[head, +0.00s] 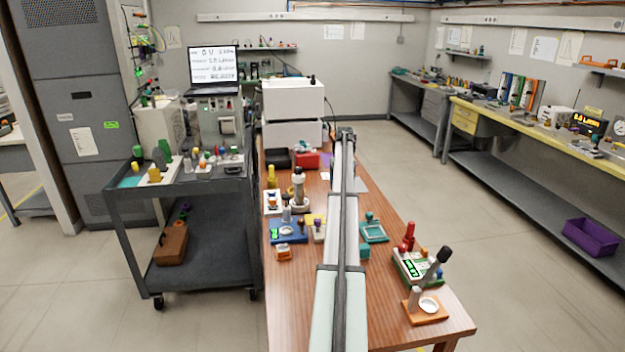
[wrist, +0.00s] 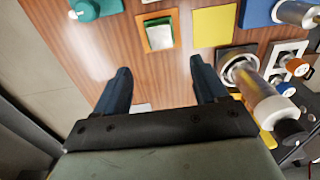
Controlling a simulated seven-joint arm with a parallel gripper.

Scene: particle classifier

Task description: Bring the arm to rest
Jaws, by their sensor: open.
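My arm (head: 342,230) stretches out over the wooden table (head: 290,325), from the near edge towards the back. In the wrist view my gripper (wrist: 160,82) is open, with its two dark fingers apart and nothing between them but bare table top. In the head view the fingers cannot be made out at the far end of the arm.
Left of the arm stand a blue device (head: 288,236), a metal cylinder (head: 298,185) and an orange block (head: 283,253). To the right are a teal tray (head: 374,231), a green-screened device (head: 411,268) and an orange stand (head: 426,312). A grey cart (head: 180,190) stands left.

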